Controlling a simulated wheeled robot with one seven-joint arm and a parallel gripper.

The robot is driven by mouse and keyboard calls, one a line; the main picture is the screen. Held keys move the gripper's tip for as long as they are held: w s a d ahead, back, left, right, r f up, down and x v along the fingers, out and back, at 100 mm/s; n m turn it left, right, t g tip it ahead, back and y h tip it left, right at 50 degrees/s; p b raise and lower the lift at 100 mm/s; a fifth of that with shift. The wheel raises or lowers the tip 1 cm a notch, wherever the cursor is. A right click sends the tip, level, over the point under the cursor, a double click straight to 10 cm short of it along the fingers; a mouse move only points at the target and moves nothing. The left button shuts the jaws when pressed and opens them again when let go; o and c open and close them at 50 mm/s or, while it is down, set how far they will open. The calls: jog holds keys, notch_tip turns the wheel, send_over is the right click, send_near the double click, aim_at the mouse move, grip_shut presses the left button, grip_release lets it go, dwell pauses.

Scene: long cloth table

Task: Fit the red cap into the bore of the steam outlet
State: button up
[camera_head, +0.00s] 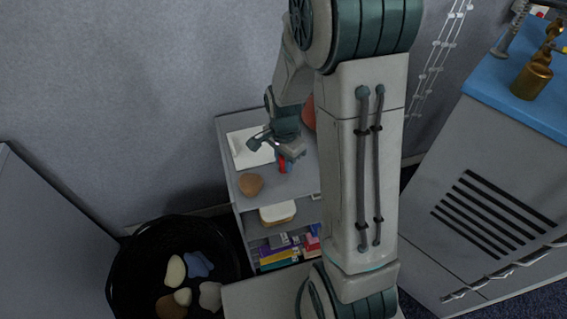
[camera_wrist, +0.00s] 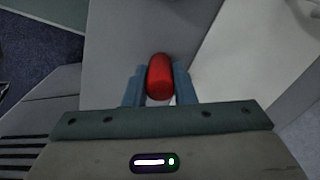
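The red cap (camera_wrist: 160,77) sits between the two blue fingers of my gripper (camera_wrist: 159,88) in the wrist view, with a finger against each side. In the head view my gripper (camera_head: 284,160) is over the top of a small grey shelf unit, and the red cap (camera_head: 282,166) shows at its fingertips. I cannot tell whether the cap still touches the shelf top. A brass fitting (camera_head: 532,79) stands upright on the blue top of a grey cabinet at the right, far from my gripper. It may be the steam outlet; its bore is not clearly visible.
The shelf unit (camera_head: 245,197) carries a white sheet (camera_head: 247,148), a brown rounded object (camera_head: 251,184) and a reddish object partly behind my arm. Lower shelves hold a bowl and books. A black basket (camera_head: 128,262) with stones stands left. The grey cabinet (camera_head: 480,190) stands right.

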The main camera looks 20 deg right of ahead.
grip_shut()
jog(key=shift+r, duration=0.1)
jog(key=shift+r, duration=0.25)
notch_tip(320, 180, up, 4)
jog(key=shift+p, duration=0.3)
jog(key=s+d+r, duration=0.5)
jog(key=d+r, duration=0.1)
jog(key=d, duration=0.5)
jog(key=w+a+f+n+p, duration=0.2)
jog(key=w+a+n, duration=0.1)
jog(key=n, duration=0.1)
jog(key=w+a+f+n+p, duration=0.3)
jog(key=w+a+n, duration=0.1)
jog(key=w+a+f+n+p, duration=0.2)
jog(key=w+a+f+n, duration=0.1)
jog(key=n, duration=0.1)
jog(key=shift+w+a, duration=0.25)
jog(key=shift+w, duration=0.15)
jog(key=shift+w+a+f+n, duration=0.15)
jog(key=shift+a+f+n, duration=0.15)
